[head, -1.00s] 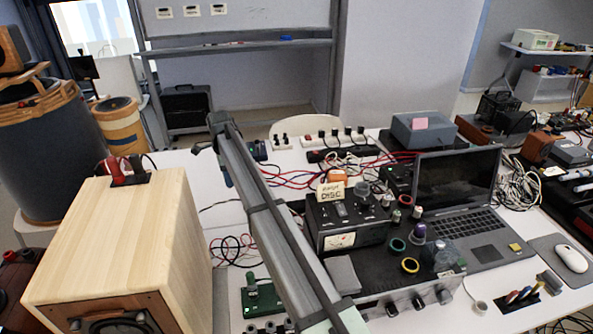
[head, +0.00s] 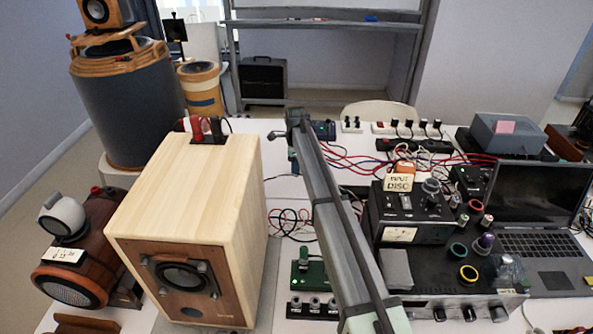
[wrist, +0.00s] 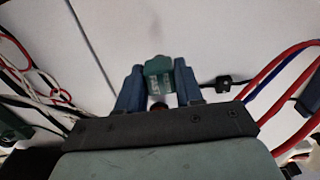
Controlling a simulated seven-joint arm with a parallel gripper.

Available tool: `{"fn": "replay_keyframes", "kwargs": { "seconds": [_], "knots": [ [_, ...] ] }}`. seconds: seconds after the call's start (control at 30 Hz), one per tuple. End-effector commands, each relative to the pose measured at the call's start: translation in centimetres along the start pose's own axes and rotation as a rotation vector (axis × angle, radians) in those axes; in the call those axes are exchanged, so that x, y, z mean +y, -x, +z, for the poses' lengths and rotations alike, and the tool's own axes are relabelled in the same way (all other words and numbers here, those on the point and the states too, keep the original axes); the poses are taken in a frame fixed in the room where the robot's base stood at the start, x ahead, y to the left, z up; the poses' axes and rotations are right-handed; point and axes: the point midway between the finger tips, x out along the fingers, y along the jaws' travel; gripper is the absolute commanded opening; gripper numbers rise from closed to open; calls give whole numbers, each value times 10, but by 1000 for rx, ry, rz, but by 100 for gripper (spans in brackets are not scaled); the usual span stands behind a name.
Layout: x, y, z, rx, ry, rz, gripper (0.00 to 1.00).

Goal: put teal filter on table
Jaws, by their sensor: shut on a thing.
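The teal filter (wrist: 158,76) is a small block with faint lettering. In the wrist view it sits between the two blue fingers of my gripper (wrist: 158,85), which are shut on it. A small dark round part shows just below it. White table surface (wrist: 125,35) lies beyond the fingers; I cannot tell how high the filter is above it. In the head view my gripper (head: 291,150) is at the far end of my arm, over the table (head: 262,130) just right of the wooden speaker. The filter cannot be made out there.
The wooden speaker (head: 195,220) stands left of my arm. Red cables (head: 345,165), power strips (head: 408,130) and a black meter unit (head: 405,215) lie to the right. A green device (head: 308,275) is near the front.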

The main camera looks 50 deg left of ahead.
Motion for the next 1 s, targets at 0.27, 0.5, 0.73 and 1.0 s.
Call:
{"fn": "replay_keyframes", "kwargs": {
  "seconds": [0.27, 0.5, 0.73, 1.0],
  "knots": [
    [0, -21, 0, 0, 0, -1, 6],
    [0, -22, 0, 0, 0, 0, 6],
    [0, -24, 0, 0, 0, 0, 50],
    [0, -23, 0, 0, 0, 0, 61]
  ]
}}
